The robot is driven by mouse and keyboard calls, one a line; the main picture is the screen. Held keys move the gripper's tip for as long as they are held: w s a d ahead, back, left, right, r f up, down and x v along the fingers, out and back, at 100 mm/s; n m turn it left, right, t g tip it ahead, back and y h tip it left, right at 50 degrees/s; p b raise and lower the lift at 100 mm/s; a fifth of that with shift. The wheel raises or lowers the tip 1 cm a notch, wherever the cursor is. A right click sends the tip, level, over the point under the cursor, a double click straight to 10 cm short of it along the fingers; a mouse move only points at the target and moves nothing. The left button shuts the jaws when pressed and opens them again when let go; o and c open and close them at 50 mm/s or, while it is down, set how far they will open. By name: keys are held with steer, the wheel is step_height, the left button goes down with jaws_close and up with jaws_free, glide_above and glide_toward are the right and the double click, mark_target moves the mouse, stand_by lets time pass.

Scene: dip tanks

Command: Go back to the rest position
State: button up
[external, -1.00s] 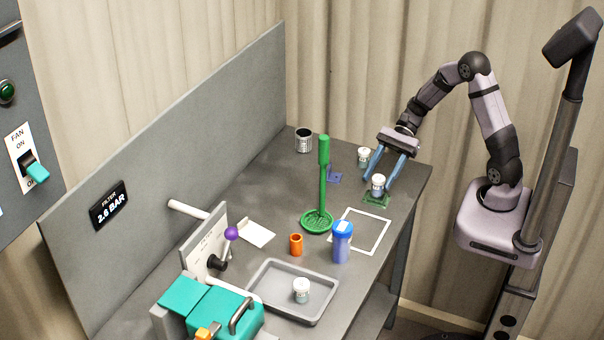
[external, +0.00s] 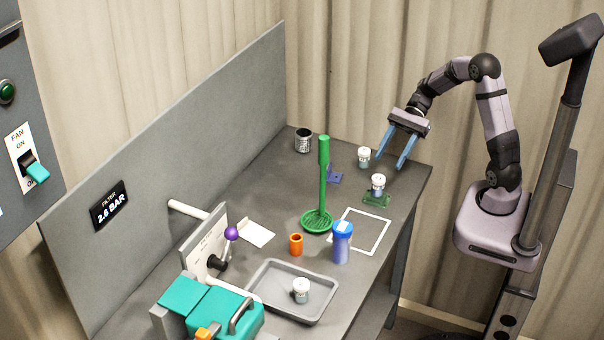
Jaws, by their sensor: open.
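My gripper (external: 391,163) is open and empty, with its two blue fingers pointing down above the far right part of the table. A small white-lidded jar (external: 378,182) stands on a green pad (external: 376,200) just below and left of the fingers, apart from them. Another small jar (external: 364,156) stands behind it, by a blue pad (external: 334,178); the fingers are to its right.
A tall green-handled strainer (external: 323,190) stands mid-table. Near it are a blue-lidded bottle (external: 342,245), an orange cup (external: 296,244) and a grey tray (external: 262,283) holding a jar (external: 301,290). A metal can (external: 303,140) is at the back. Air around my gripper is clear.

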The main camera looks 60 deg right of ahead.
steer(key=s+a+f+n+g+h, duration=0.1)
steer(key=s+f+n+h, duration=0.3)
steer(key=n, duration=0.6)
steer(key=s+a+f+n+g+h, duration=0.1)
steer(key=s+a+f+n+h, duration=0.1)
steer(key=s+f+n+h, duration=0.2)
steer(key=s+n+h, duration=0.3)
steer(key=s+n, duration=0.2)
steer(key=n, duration=0.1)
steer(key=shift+a+n, duration=0.3)
